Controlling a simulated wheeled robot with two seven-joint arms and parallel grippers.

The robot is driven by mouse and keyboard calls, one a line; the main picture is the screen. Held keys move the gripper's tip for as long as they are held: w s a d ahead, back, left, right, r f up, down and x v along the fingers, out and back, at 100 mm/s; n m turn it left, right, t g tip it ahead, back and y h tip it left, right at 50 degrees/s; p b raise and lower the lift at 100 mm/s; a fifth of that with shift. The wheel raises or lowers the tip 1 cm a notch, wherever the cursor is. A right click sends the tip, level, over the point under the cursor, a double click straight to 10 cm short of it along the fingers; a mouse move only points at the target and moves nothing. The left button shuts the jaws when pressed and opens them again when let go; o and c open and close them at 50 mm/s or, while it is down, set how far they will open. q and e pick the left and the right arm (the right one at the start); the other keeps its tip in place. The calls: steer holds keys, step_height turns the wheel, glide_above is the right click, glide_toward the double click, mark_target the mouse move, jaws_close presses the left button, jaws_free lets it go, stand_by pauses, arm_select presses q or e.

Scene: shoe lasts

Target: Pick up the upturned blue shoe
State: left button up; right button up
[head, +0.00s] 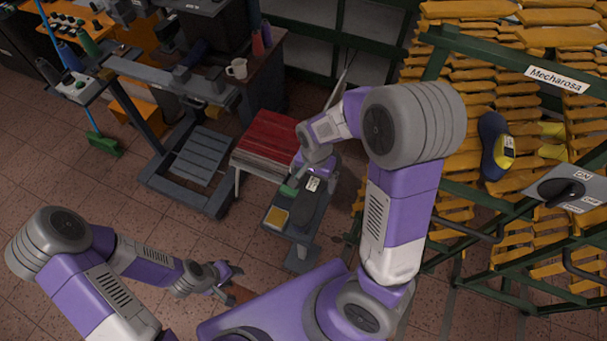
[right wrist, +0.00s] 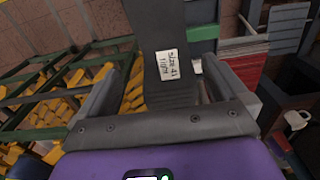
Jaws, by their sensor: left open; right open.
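A dark blue shoe-shaped thing (head: 491,130) with a yellow part on its right side rests on the rack at the right; I cannot tell which way up it is. My right gripper (head: 312,172) is open over the small stand, far left of that shoe. A dark grey piece (right wrist: 166,25) with a white "Size 41 right" label shows in the right wrist view between the open fingers (right wrist: 160,75); I cannot tell whether they touch it. Its label also shows in the head view. My left gripper (head: 226,284) is open and empty at the lower left.
A green-framed rack (head: 445,60) of yellow lasts fills the right. A grey ON/OFF switch panel (head: 590,200) and rails front it. Floor is free at left.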

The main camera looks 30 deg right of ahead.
mark_target(312, 187)
steer(key=f, duration=0.2)
steer(key=w+f+b, duration=0.1)
steer(key=f, duration=0.4)
steer(key=shift+w+d+f, duration=0.15)
steer(key=shift+f, duration=0.15)
steer(key=shift+c, duration=0.5)
steer(key=shift+r, duration=0.1)
steer(key=c, duration=1.5)
